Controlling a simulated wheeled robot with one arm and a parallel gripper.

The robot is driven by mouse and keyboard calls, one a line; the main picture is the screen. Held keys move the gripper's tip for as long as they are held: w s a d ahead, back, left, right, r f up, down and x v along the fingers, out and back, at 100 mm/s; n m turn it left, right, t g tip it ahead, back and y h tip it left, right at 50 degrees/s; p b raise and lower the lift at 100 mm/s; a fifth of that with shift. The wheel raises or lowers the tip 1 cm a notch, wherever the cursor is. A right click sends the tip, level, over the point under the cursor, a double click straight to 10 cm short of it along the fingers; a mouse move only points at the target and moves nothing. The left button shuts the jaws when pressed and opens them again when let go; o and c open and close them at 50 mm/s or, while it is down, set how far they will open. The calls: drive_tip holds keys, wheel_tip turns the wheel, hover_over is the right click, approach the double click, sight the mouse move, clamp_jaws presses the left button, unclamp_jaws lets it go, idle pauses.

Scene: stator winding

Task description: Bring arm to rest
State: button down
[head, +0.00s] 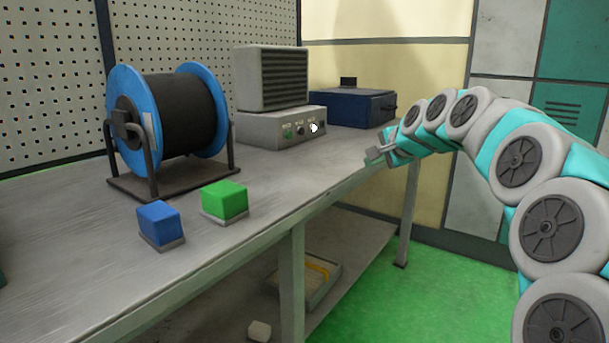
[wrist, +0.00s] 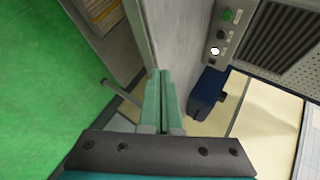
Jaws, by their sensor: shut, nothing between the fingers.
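My gripper (head: 374,156) is at the end of my teal and grey arm, which reaches in from the right in the head view. It is in the air by the right end of the workbench (head: 75,215), close to the bench edge. In the wrist view its two green fingers (wrist: 163,88) lie side by side, shut, with nothing between them. The bench edge and the green floor (wrist: 50,80) show beyond the fingers.
On the bench stand a blue-flanged spool (head: 140,105) of black wire, blue (head: 158,220) and green (head: 224,198) blocks, a grey control box (head: 275,130) with a vented unit (head: 270,78), and a dark blue box (head: 350,106). A tray (head: 310,280) sits on the lower shelf.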

drive_tip(key=s+a+f+n+g, duration=0.3)
drive_tip(key=s+f, duration=0.3)
drive_tip(key=s, duration=0.4)
drive_tip(key=s+a+f+n+g, duration=0.35)
drive_tip(key=s+f, duration=0.35)
drive_tip(key=s, duration=0.4)
drive_tip(key=s+d+f+n+g+h, duration=0.1)
drive_tip(key=s+f, duration=0.4)
drive_tip(key=s, duration=0.5)
drive_tip(key=s+d+f+n+g+h, duration=0.1)
drive_tip(key=s+f, duration=0.4)
drive_tip(key=s, duration=0.6)
drive_tip(key=s+d+f+n+g+h, duration=0.2)
drive_tip(key=s+d+f+n+g, duration=0.1)
drive_tip(key=s, duration=0.8)
drive_tip(key=shift+d+f+n+g, duration=0.3)
drive_tip(key=shift+f+n+g, duration=0.3)
drive_tip(key=shift+f, duration=0.35)
